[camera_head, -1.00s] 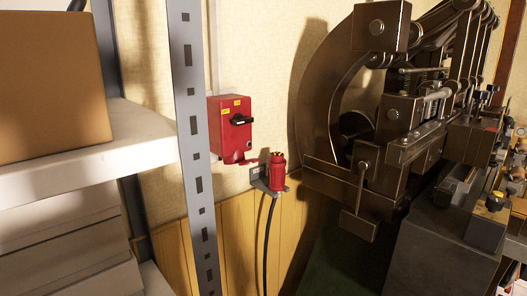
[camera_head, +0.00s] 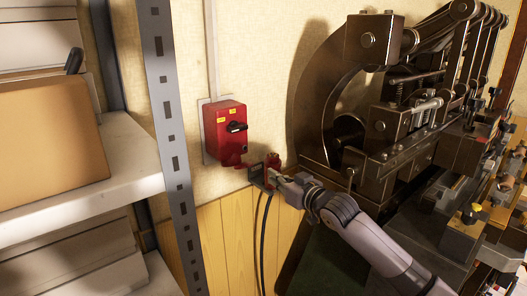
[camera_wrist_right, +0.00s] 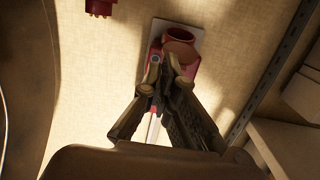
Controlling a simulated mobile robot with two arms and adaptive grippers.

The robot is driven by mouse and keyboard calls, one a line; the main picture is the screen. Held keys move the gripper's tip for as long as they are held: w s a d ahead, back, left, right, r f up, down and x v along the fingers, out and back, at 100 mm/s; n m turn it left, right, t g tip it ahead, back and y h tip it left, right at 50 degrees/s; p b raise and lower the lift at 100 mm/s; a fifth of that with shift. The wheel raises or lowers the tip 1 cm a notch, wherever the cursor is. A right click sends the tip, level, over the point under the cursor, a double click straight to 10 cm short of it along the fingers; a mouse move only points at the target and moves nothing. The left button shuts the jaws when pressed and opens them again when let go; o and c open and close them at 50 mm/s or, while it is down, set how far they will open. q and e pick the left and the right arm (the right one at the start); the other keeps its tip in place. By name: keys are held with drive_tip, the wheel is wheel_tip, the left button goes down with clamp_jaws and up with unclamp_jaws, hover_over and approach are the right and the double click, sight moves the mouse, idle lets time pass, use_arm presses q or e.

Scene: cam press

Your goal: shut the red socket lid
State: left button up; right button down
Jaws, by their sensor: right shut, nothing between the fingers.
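The red socket box (camera_head: 224,133) with a black switch is fixed to the wall in the head view. The red lid (camera_head: 234,163) sticks out at its lower edge and looks open. In the wrist view the round red socket (camera_wrist_right: 181,34) shows, with the lid (camera_wrist_right: 184,53) beside it, partly hidden by my fingers. My right gripper (camera_head: 272,178) is shut and empty, below and right of the box in the head view. In the wrist view its fingertips (camera_wrist_right: 171,62) overlap the lid's edge; I cannot tell whether they touch it. My left gripper is not in view.
A large dark press (camera_head: 330,100) fills the right. A metal shelf post (camera_head: 170,130) and shelves bound the left.

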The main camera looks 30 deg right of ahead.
wheel_tip(320, 180, up, 8)
drive_tip(key=s+a+n+t+y, duration=0.1)
drive_tip(key=s+a, duration=0.1)
drive_tip(key=p, duration=0.5)
hover_over(251, 165)
drive_tip(key=shift+w+d+r, duration=0.1)
drive_tip(key=shift+w, duration=0.1)
drive_tip(key=f, duration=0.1)
drive_tip(key=s+f, duration=0.1)
drive_tip(key=f+p, duration=0.1)
drive_tip(key=f, duration=0.1)
drive_tip(key=shift+s+d+f, duration=0.1)
drive_tip(key=shift+s+d, duration=0.05)
drive_tip(key=shift+s, duration=0.2)
